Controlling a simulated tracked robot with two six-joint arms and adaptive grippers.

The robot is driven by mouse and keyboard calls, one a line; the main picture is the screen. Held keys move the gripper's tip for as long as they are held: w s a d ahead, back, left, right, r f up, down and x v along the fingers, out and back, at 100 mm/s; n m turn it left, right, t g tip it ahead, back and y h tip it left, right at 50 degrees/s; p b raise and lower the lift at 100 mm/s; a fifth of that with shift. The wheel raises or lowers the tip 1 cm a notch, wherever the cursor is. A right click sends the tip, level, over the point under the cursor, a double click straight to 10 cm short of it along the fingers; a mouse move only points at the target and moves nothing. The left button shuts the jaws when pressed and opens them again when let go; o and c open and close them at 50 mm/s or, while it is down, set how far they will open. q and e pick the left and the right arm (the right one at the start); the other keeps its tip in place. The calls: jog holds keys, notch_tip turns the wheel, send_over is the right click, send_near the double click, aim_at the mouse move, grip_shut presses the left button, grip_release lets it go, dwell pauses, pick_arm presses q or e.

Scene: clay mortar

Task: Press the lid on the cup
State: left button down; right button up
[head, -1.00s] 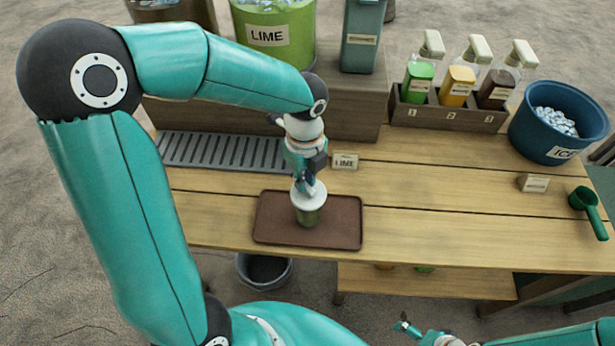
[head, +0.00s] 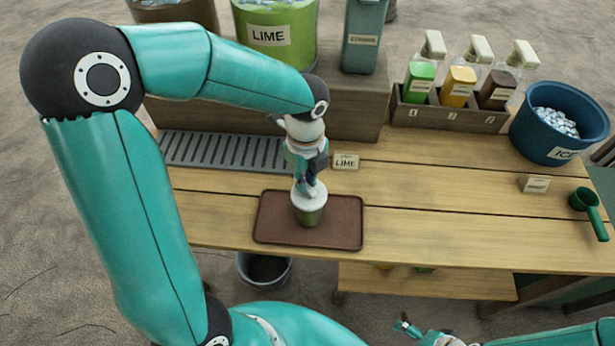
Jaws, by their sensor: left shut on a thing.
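A grey drip grate (head: 225,151) and a LIME sign (head: 345,161) lie behind the tray. Bottles in a wooden rack (head: 450,115), a blue ice bucket (head: 560,130) and a green scoop (head: 588,205) are to the right.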

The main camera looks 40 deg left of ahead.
dwell(0.9)
pick_arm(q)
jog(key=c, duration=1.1)
grip_release()
jog(key=shift+o, duration=0.3)
jog(key=o, duration=0.4)
jog(key=shift+o, duration=0.2)
jog(key=shift+r+p, duration=3.2)
jog(key=shift+r, duration=0.3)
